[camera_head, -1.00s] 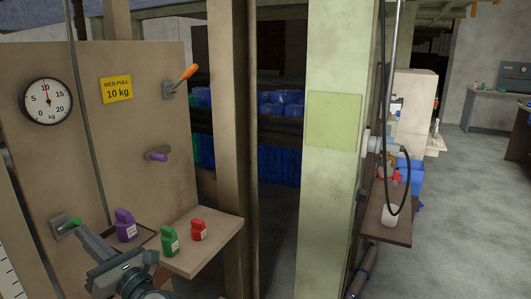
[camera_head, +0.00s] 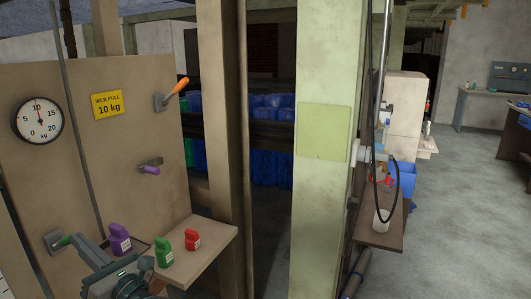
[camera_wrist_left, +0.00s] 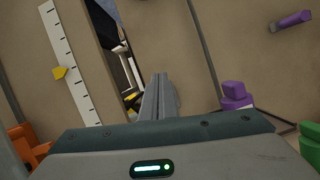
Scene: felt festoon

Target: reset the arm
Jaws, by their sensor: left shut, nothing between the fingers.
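My left gripper (camera_head: 86,249) is at the lower left of the head view, in front of the tan board (camera_head: 75,160). Its fingers are together with nothing between them; the closed fingers also show in the left wrist view (camera_wrist_left: 160,97). The fingertips are close to a green-handled lever (camera_head: 66,240) on the board; I cannot tell whether they touch it. My right gripper is not in view.
A green bottle (camera_head: 163,252) and a red bottle (camera_head: 192,240) stand on a wooden shelf (camera_head: 215,238). The board carries a dial (camera_head: 38,120), a yellow sign (camera_head: 107,105), an orange-handled lever (camera_head: 175,92) and a purple-handled lever (camera_head: 150,169). A pale green pillar (camera_head: 322,200) stands to the right.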

